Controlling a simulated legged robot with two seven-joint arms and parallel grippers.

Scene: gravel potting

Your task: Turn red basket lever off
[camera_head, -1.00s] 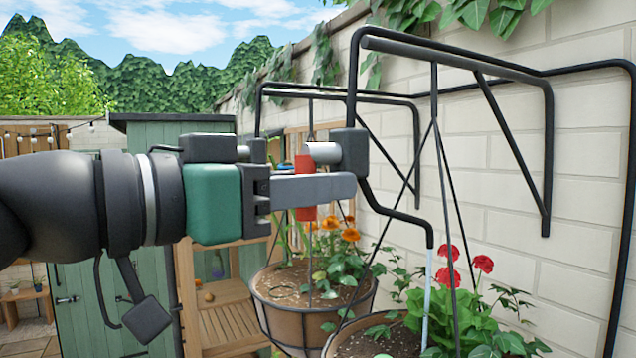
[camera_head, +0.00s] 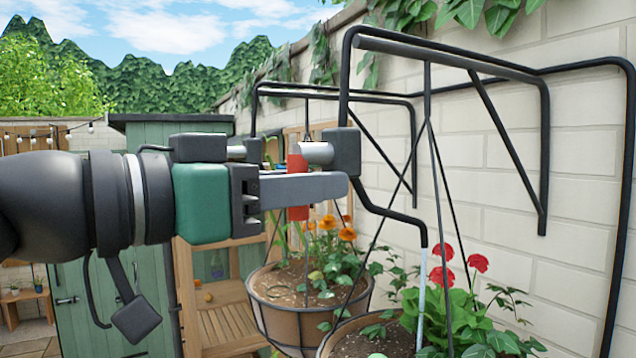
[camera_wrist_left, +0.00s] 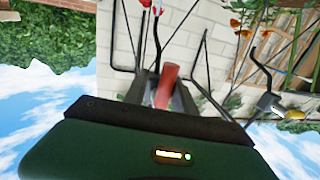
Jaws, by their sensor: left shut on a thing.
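The red lever (camera_head: 298,164) stands upright on a grey shaft at the black valve block (camera_head: 347,152) of a bent black pipe. It also shows in the left wrist view (camera_wrist_left: 167,84). My left gripper (camera_head: 315,187) is shut on the lever, one grey finger crossing its middle. The pipe ends above the hanging basket (camera_head: 335,338) with red flowers (camera_head: 445,264), at the bottom. A pale, clear stream (camera_head: 421,300) runs down from the pipe's end. My right gripper is not in view.
A second hanging basket (camera_head: 300,325) with orange flowers hangs behind, close to the gripper. Black wall brackets (camera_head: 545,150) and thin hanger rods surround the valve. A brick wall (camera_head: 590,200) is at the right, a green shed (camera_head: 150,270) at the left.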

